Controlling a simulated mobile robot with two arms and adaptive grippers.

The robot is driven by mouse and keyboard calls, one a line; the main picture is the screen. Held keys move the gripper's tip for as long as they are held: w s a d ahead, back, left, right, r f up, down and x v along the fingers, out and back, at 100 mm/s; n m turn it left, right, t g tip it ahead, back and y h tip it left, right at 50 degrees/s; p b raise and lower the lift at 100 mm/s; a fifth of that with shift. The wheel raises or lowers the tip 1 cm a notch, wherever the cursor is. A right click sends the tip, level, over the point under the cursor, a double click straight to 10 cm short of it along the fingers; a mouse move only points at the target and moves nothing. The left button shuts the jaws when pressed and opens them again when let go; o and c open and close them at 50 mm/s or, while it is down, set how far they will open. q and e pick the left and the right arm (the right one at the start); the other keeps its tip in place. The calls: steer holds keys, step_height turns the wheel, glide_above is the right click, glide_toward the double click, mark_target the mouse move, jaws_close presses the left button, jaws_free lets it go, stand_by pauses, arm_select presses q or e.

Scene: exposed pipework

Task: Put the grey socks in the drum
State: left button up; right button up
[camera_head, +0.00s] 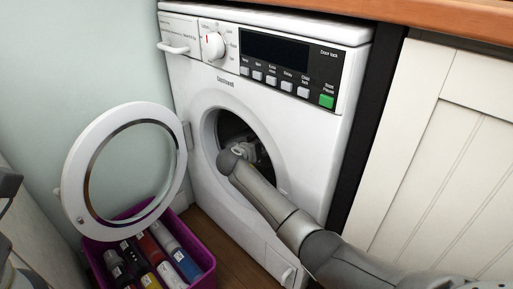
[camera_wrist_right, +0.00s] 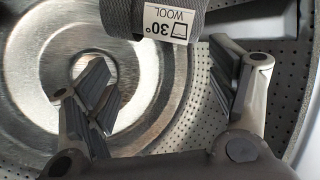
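The washing machine's drum (camera_head: 230,124) is open, and my right arm reaches in through its round opening. My right gripper is inside the drum and mostly hidden in the head view. In the right wrist view its fingers (camera_wrist_right: 165,85) stand wide apart, with the drum's shiny metal back (camera_wrist_right: 35,60) beyond them. The rolled grey socks (camera_wrist_right: 125,15), with a white "WOOL 30°" label, show at the top of that view between the fingers. They are partly cut off by the frame's edge. I cannot tell whether they touch a finger.
The round door (camera_head: 78,165) is swung open to the left. A wooden worktop (camera_head: 450,15) and a cream cabinet (camera_head: 440,150) are at the right. A pale wall is at the left.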

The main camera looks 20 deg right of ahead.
steer(key=shift+o, duration=0.8)
steer(key=shift+s+a, duration=0.1)
steer(key=shift+a, duration=0.1)
steer(key=v, duration=1.1)
steer(key=shift+s+r, duration=0.2)
steer(key=shift+s, duration=0.05)
steer(key=shift+a, duration=0.15)
